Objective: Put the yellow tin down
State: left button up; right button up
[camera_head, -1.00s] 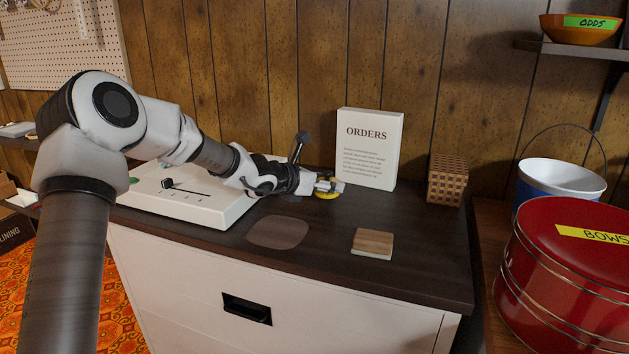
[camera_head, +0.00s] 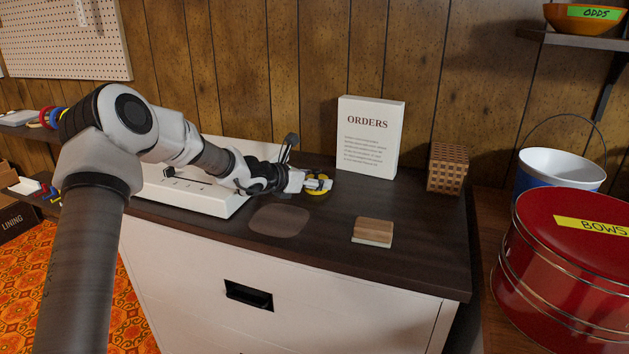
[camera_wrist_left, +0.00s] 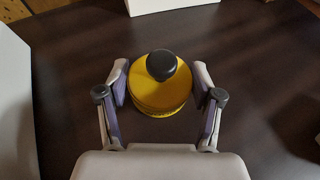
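The yellow tin (camera_wrist_left: 146,88), round with a black knob on its lid, sits between the two fingers of my left gripper (camera_wrist_left: 161,80) in the left wrist view. In the head view the tin (camera_head: 317,193) shows as a thin yellow band under my left gripper (camera_head: 318,183), upright and low over the dark cabinet top (camera_head: 335,212). I cannot tell whether its base touches the surface. My right gripper is not in view.
A white ORDERS sign (camera_head: 368,145) stands behind the tin. A white box with a slider (camera_head: 190,197) is at left. A flat brown patch (camera_head: 279,221) and a wooden block (camera_head: 373,231) lie in front. A woven box (camera_head: 447,168) and red BOWS tin (camera_head: 560,270) are right.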

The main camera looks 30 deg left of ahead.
pick_arm(q)
jog(key=shift+o, duration=1.4)
jog(key=shift+r, duration=0.1)
jog(key=shift+s+a+r, duration=0.1)
jog(key=shift+s, duration=0.2)
jog(key=v, duration=0.6)
jog(key=shift+b, duration=0.3)
jog(key=b+v, duration=0.1)
jog(key=v, duration=0.1)
jog(key=b+v, duration=0.2)
jog(key=shift+s, duration=0.15)
jog(key=shift+s+r+b, duration=0.15)
jog(key=shift+s+b, duration=0.25)
jog(key=shift+b, duration=0.05)
jog(key=shift+s+r, duration=0.1)
